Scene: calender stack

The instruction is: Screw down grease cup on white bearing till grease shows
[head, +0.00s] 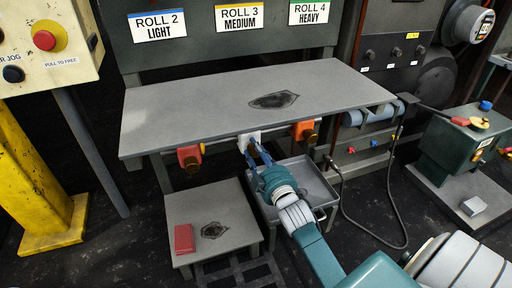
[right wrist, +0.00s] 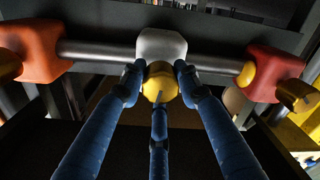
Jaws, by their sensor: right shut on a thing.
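The white bearing (head: 249,139) sits on the shaft under the front edge of the grey table. In the right wrist view the white bearing (right wrist: 162,45) has a round yellow grease cup (right wrist: 160,83) on the side facing the camera. My right gripper (head: 255,151) reaches up to it from below. In the right wrist view its blue fingers (right wrist: 159,75) are shut around the cup, one on each side and a third in front. I see no clear grease at the bearing; the fingers hide part of the cup. My left gripper is not in view.
A red-orange bearing (head: 189,157) and an orange bearing (head: 304,131) flank the white one on the shaft. A grey tray (head: 320,187) stands below. A low grey stand (head: 211,211) holds a red block (head: 184,239). A dark cable (head: 391,205) hangs at right.

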